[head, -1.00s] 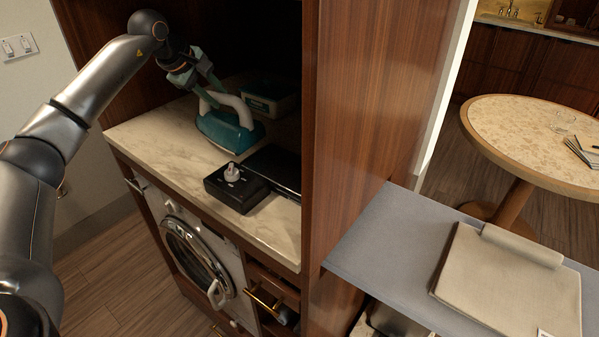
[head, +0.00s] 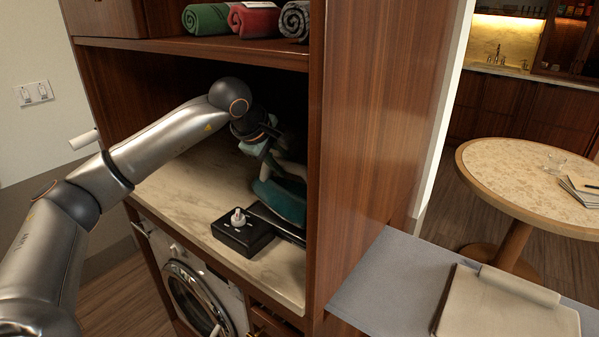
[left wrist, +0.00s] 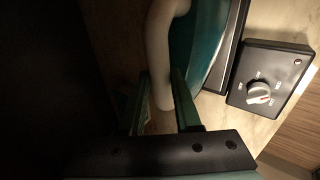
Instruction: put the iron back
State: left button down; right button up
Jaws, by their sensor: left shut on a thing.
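The iron (head: 281,201), teal with a pale handle, is in the dark alcove above the counter, near its right wall. My left gripper (head: 270,152) is shut on the iron's handle from above. In the left wrist view the pale handle (left wrist: 157,50) runs between the two fingers of my left gripper (left wrist: 160,100), beside the teal body (left wrist: 200,45). I cannot tell whether the iron touches the counter or something behind it; its far side is hidden in shadow. My right gripper is not in view.
A black box with a knob (head: 242,233) and a dark flat slab (head: 278,223) lie in front of the iron on the marble counter (head: 190,190). A shelf with rolled towels (head: 254,20) is overhead. A wood panel (head: 360,130) bounds the right. The counter's left part is clear.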

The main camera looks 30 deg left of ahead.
aim_at(300, 175)
pick_arm(q)
jog(key=shift+s+d+r+p, duration=0.1)
jog(key=shift+d+p, duration=0.1)
jog(key=shift+d, duration=1)
jog(key=shift+s+d+r+p, duration=0.1)
jog(key=shift+d+p, duration=0.1)
jog(key=shift+d, duration=0.95)
jog(key=shift+f, duration=0.85)
jog(key=shift+f, duration=0.15)
jog(key=c, duration=0.6)
grip_release()
